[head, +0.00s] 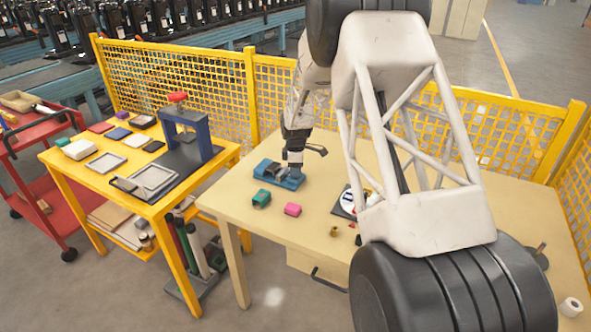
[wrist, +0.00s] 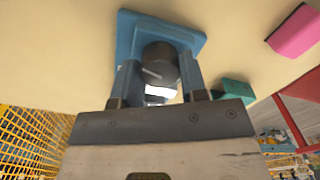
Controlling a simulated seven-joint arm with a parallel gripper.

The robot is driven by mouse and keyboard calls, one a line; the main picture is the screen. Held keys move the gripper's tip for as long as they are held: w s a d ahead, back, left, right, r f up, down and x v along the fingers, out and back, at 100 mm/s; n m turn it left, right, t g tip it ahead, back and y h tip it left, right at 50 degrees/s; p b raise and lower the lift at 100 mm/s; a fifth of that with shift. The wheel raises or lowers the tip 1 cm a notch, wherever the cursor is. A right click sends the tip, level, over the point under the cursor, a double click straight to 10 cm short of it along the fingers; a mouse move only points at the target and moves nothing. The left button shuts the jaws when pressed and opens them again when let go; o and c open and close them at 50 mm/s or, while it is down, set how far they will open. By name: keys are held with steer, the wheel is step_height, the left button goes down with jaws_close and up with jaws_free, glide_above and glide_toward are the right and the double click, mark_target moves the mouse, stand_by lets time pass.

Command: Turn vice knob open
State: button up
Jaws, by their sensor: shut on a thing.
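The blue vice (head: 268,170) lies on the beige table beside the yellow mesh fence. Its blue body (wrist: 125,27) also shows in the wrist view, behind the dark round knob (wrist: 158,62), which has a light grey bar across its face. My gripper (head: 292,170) points down at the right end of the vice in the head view. In the wrist view my gripper (wrist: 160,72) has one finger on each side of the knob and is shut on it. The exact finger contact on the knob is partly hidden, and the head view hides the knob.
A teal block (head: 261,198) and a pink block (head: 292,210) lie close in front of the vice. Small brass and dark parts and a dark plate (head: 345,203) lie farther right. The yellow mesh fence (head: 270,95) stands close behind. The table's front left is clear.

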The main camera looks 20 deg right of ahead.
steer(key=shift+n, duration=1.8)
steer(key=o, duration=0.9)
steer(key=shift+r, duration=0.2)
steer(key=shift+r, duration=3.75)
